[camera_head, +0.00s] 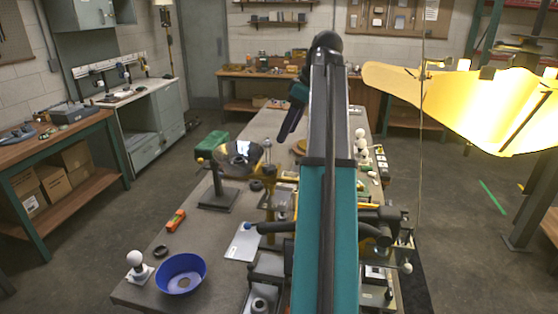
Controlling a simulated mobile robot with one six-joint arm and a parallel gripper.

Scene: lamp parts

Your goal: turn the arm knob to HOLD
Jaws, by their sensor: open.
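A lamp with a shiny metal reflector (238,154) stands on the bench, on a dark square base (216,198). A yellow arm part (266,172) is beside the reflector, partly behind my arm. I cannot make out the arm knob for certain, and no HOLD mark is readable. My gripper (287,128) hangs in the air right of the reflector, small and dark, with its jaws open and nothing visible between them. My teal and black arm hides the middle of the bench and part of the yellow hardware near it.
The bench (222,222) holds a blue bowl (180,274), a white bulb (135,261) on a stand, an orange item (176,221) and a green box (213,143). A blue-tipped lever (248,226) is beside my arm. A bright yellow shade (470,100) hangs at right.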

